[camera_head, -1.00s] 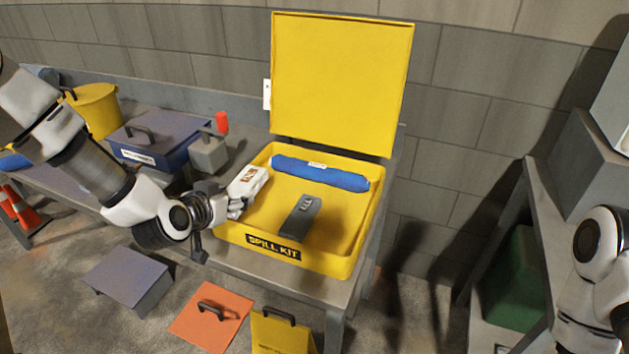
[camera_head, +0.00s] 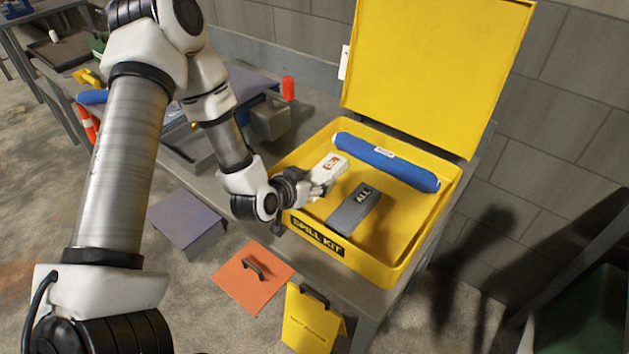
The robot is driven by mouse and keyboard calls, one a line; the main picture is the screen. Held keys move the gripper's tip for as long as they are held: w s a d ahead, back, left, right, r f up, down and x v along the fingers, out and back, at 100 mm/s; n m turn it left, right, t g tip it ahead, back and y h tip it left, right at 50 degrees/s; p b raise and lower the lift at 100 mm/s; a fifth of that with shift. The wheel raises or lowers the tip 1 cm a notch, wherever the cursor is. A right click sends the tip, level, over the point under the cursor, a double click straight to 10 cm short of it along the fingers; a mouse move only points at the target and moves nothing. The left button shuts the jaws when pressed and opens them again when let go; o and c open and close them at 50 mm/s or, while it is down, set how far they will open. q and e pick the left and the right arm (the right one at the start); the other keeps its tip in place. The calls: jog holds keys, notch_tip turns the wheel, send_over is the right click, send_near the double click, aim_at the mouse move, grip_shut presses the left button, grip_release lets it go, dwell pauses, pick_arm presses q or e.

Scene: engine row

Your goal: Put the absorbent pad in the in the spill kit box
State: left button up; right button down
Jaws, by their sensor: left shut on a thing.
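The yellow spill kit box (camera_head: 393,274) stands open on the table, its lid (camera_head: 432,75) raised at the back. My left gripper (camera_head: 318,188) is shut on a small white pad (camera_head: 329,167) with an orange-brown label. It holds the pad over the left part of the box. The pad's lower end is hidden by the fingers, and I cannot tell whether it touches the floor of the box. A grey block marked "ALL" (camera_head: 354,208) and a blue roll (camera_head: 387,162) lie inside the box. My right gripper is out of view.
A grey handled box (camera_head: 270,120) and a red cylinder (camera_head: 288,88) stand left of the kit. An orange panel (camera_head: 250,283), a yellow sign (camera_head: 312,320) and a grey-purple box (camera_head: 187,222) are on the floor. The box's right side is clear.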

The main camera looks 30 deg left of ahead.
pick_arm(q)
jog(key=shift+s+r, duration=0.1)
jog(key=o, duration=1.1)
jog(key=shift+f, duration=0.25)
